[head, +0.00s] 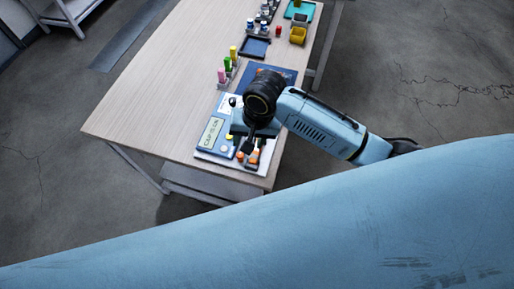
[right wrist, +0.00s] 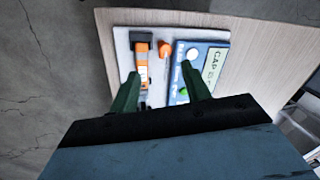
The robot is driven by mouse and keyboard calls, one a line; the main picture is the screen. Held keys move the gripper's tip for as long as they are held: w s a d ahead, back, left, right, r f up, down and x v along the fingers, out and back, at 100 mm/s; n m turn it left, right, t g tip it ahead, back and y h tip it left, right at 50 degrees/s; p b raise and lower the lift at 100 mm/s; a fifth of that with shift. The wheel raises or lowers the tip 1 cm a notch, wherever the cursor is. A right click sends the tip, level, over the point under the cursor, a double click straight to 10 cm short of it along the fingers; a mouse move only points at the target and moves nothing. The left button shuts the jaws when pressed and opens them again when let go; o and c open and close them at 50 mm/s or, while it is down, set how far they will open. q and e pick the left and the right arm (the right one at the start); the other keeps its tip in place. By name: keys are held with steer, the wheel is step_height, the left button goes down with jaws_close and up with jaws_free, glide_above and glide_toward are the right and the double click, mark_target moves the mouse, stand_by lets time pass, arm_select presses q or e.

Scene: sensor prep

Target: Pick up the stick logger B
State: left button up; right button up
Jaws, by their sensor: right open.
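An orange, white and dark stick-shaped device (right wrist: 142,62) lies on a pale tray (right wrist: 122,42) in the right wrist view; I cannot read a letter on it, so I cannot tell if it is stick logger B. A shorter orange piece (right wrist: 165,48) lies beside it. In the head view, orange parts (head: 253,157) show at the table's near end, partly hidden by my right gripper. My right gripper (right wrist: 160,72) is open above the tray, its green fingers apart with nothing held between them. The stick device is close to the left finger. My left gripper is not in view.
A blue device with a display (head: 211,130) sits left of my right gripper. Pink, green and yellow-topped bottles (head: 227,68), a dark tray (head: 255,47) and yellow bins (head: 298,35) stand farther along the table. The table's left side (head: 150,100) is clear.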

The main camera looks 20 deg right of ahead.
steer(key=w+d+r+m+h, duration=0.2)
steer(key=w+d+r+m, duration=0.1)
steer(key=w+r, duration=0.1)
steer(key=b, duration=0.2)
glide_toward(254, 157)
steer(key=shift+g, duration=0.4)
steer(key=w+f, duration=0.1)
steer(key=w+d+f, duration=0.1)
steer(key=w, duration=0.1)
steer(key=w+d+f, duration=0.1)
steer(key=w, duration=0.1)
steer(key=shift+f, duration=0.2)
steer(key=shift+s+d+f+b, duration=0.15)
steer(key=shift+f, duration=1.15)
steer(key=shift+s+d+f+b, duration=0.1)
steer(key=shift+s+f+b, duration=0.05)
steer(key=shift+f, duration=1.2)
steer(key=shift+c, duration=0.5)
jaws_close()
